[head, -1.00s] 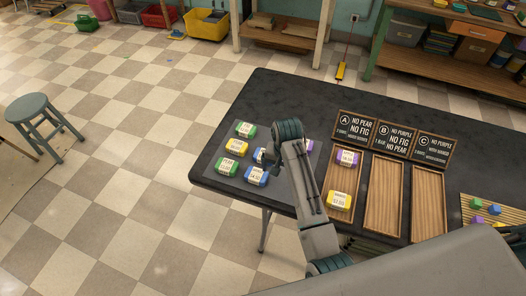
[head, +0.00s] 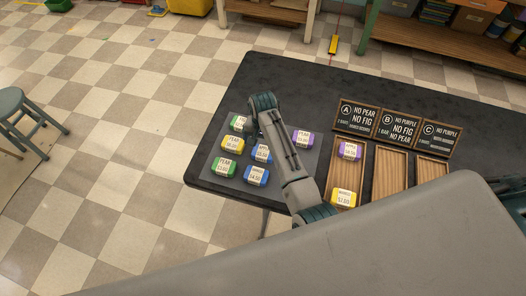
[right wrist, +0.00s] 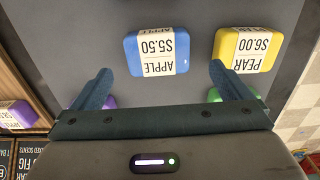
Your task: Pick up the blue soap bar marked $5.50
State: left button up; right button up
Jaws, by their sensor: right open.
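The blue soap bar marked $5.50 (head: 262,150) lies on the grey mat on the dark table, label up, reading apple. In the right wrist view the blue bar (right wrist: 158,42) is ahead of the fingers, between their lines. My right gripper (right wrist: 162,75) is open and empty, one finger to each side. In the head view my right arm reaches over the mat beside the bar; its fingers are hidden there. My left gripper is not in view.
Close by are a yellow bar (head: 233,144), two green bars (head: 225,167) (head: 237,121), a blue mango bar (head: 256,176) and a purple bar (head: 303,138). Wooden trays (head: 390,187) with signs stand at right; the left one holds a purple and a yellow bar.

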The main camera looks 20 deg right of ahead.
aim_at(263, 152)
jog(key=f, duration=0.1)
jog(key=f+p, duration=0.1)
jog(key=f, duration=0.1)
jog(key=shift+s+a+f, duration=0.1)
jog(key=shift+s+f, duration=0.15)
jog(key=shift+s, duration=0.1)
jog(key=shift+f+p, duration=0.35)
jog(key=shift+f, duration=0.3)
jog(key=c, duration=1.1)
